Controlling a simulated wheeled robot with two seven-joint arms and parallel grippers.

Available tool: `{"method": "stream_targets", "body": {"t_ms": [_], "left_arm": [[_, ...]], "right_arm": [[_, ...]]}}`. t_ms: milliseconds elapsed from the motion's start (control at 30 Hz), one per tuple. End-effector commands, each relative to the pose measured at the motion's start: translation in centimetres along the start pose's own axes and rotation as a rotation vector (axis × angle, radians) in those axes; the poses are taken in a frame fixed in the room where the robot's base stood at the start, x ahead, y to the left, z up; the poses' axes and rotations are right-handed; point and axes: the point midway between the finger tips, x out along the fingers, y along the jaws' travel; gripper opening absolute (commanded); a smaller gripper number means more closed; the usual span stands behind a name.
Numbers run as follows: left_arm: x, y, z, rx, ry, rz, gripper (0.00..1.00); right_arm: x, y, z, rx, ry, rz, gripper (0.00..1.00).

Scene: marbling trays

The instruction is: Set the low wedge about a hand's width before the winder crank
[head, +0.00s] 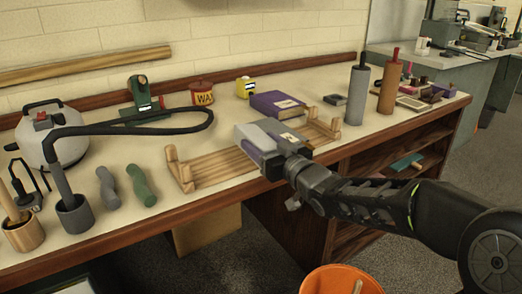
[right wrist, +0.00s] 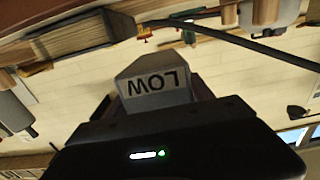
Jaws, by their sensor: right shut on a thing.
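My right gripper (head: 272,145) is shut on a grey block (head: 256,135) and holds it above the slatted wooden rack at the front of the bench. In the right wrist view the block (right wrist: 157,82) is a grey wedge-like piece with a pale label reading LOW, upside down in the picture. The fingers partly hide it. A green device with a dark round top (head: 141,92) stands at the back left of the bench; it may be the winder, but I cannot make out its crank clearly. My left gripper is not in view.
The wooden rack (head: 190,180) lies below the held piece. A wax tin (head: 203,94), a purple book (head: 270,104) and two rollers (head: 357,92) stand around. An orange bucket (head: 340,280) is below.

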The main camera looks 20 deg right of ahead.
Motion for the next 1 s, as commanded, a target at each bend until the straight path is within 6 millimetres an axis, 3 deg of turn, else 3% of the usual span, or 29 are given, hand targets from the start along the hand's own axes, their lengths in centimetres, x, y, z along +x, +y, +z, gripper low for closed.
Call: {"method": "stream_targets", "body": {"t_ms": [100,333,933,967,1000], "left_arm": [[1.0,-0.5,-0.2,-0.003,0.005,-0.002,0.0],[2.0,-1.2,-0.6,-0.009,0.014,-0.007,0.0],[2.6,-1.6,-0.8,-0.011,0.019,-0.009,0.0],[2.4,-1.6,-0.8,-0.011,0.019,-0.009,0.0],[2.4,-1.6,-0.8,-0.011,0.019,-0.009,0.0]], "right_arm": [[0.0,0.0,2.8,0.003,-0.003,0.001,0.13],[0.0,0.0,6.5,0.002,0.0,0.001,0.13],[0.0,0.0,7.7,0.001,0.002,0.001,0.13],[0.0,0.0,7.6,0.001,0.0,0.001,0.62],[0.0,0.0,7.6,0.001,0.0,0.001,0.66]]}}
